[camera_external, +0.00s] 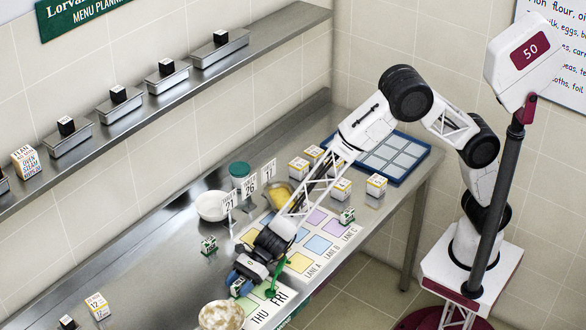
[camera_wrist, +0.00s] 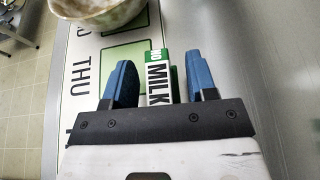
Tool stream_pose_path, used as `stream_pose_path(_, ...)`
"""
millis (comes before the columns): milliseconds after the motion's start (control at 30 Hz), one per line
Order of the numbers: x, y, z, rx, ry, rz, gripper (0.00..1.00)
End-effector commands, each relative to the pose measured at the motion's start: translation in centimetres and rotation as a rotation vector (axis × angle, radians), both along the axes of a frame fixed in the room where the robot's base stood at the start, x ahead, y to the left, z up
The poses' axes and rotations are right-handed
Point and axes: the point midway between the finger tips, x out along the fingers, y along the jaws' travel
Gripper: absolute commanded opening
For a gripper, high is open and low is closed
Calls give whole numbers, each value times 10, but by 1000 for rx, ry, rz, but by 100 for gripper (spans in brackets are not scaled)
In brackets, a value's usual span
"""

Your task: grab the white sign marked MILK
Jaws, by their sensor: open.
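The white sign marked MILK (camera_wrist: 157,82), with a green band reading NO at its far end, lies between the two blue fingers of my gripper (camera_wrist: 160,62) in the wrist view. The fingers are apart, with a visible gap on each side of the sign. In the outside view my gripper (camera_external: 241,284) is low over the front part of the bench, near the THU and FRI labels. A small white and green piece (camera_external: 237,291) shows at its fingers there, partly hidden by them.
A mottled bowl (camera_external: 221,316) stands close by; it also shows in the wrist view (camera_wrist: 98,10). A white bowl (camera_external: 212,206), number cards and boxes stand farther back.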

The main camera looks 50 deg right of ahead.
Motion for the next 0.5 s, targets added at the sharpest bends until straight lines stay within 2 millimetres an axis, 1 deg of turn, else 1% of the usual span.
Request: stream_pose_path(500, 0, 0, 0, 0, 0, 0, 52)
